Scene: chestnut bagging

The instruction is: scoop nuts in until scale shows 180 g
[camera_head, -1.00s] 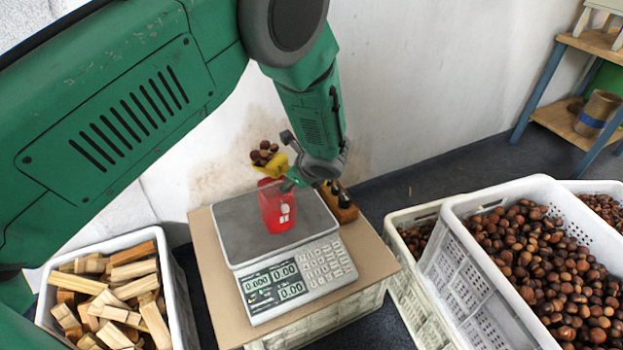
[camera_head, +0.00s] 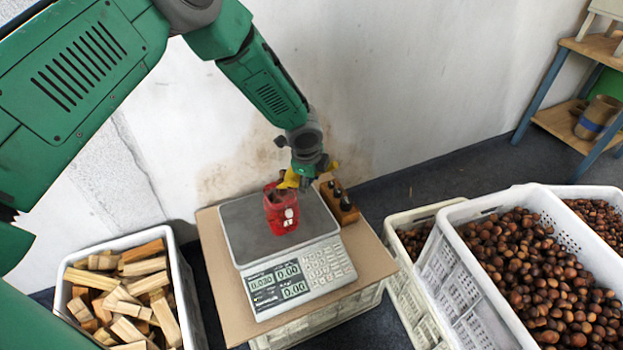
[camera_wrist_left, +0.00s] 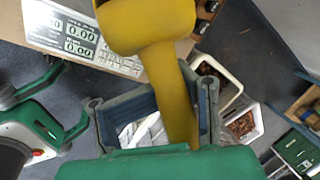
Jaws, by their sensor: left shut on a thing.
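My left gripper (camera_head: 310,174) is shut on the handle of a yellow scoop (camera_head: 289,180), which is tipped at the mouth of the red bag (camera_head: 281,212). The scoop's bowl (camera_wrist_left: 150,22) shows from close up in the left wrist view. The bag stands upright and open on the scale (camera_head: 240,228). The scale's first display appears to read 0.030. Inside the bag is too small to make out. Chestnuts (camera_head: 540,270) fill a white crate at the right.
The scale rests on a cardboard-topped crate (camera_head: 215,275). A wooden block with dark tools (camera_head: 338,202) stands close behind the scale. A crate of wood pieces (camera_head: 185,290) is at left. A second nut crate (camera_head: 392,235) and a shelf (camera_head: 560,115) are at right.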

